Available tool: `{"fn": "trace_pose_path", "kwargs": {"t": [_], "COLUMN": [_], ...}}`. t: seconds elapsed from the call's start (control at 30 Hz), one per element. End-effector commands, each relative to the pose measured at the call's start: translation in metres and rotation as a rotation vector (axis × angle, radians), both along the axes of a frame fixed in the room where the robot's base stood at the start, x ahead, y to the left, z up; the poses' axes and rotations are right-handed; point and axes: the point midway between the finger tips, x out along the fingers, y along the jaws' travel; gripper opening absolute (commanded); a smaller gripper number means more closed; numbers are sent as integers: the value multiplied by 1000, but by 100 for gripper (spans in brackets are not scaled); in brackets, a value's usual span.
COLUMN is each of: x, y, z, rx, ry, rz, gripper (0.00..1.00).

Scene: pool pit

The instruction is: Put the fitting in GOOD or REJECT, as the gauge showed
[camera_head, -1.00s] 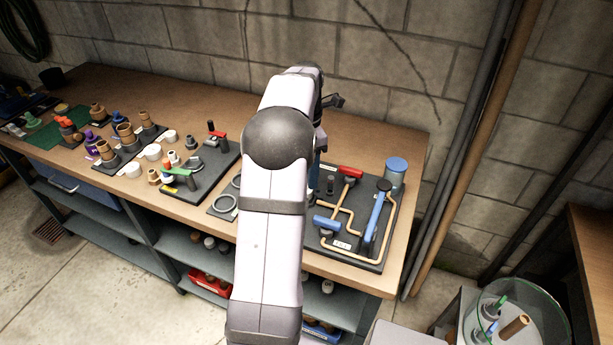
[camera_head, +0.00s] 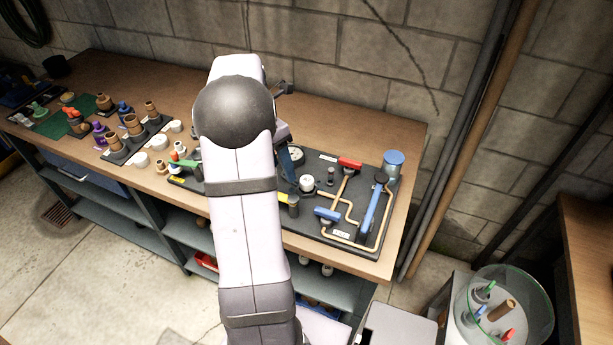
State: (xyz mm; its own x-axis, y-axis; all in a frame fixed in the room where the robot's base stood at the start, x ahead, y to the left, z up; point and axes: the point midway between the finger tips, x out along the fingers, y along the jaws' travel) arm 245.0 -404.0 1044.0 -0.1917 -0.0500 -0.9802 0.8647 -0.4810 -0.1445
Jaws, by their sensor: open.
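My gripper (camera_head: 290,160) is mostly hidden behind my arm's upper end, above the workbench. A dark blue finger-like part shows at the arm's right side, just left of a round dial (camera_head: 297,155) on the dark pipe board (camera_head: 345,238). The jaws are open, and I see nothing held between them. A white-topped round part (camera_head: 306,184) stands on the board to the gripper's lower right. I cannot tell which small part is the fitting. No GOOD or REJECT marking is readable, and my arm covers part of the bench.
The pipe board carries a red handle (camera_head: 350,162), a blue lever (camera_head: 371,212) and copper-coloured pipes. Several brown fittings (camera_head: 133,124) and white caps (camera_head: 158,167) crowd the left. A clear bin (camera_head: 510,310) stands lower right.

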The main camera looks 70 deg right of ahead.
Motion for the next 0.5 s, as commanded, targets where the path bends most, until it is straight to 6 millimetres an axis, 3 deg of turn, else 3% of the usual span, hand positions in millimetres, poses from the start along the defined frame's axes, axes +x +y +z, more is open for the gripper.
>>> {"fn": "trace_pose_path", "kwargs": {"t": [0.1,0.17,0.3,0.5], "x": [-31,-37,-31,-26], "y": [-5,-12,-34,-39], "z": [-26,-34,-33,-33], "rx": [-97,-157,-269,-304], "ry": [89,99,55,18], "rz": [-21,-45,-119,-200], "gripper": [54,54,54,54]}}
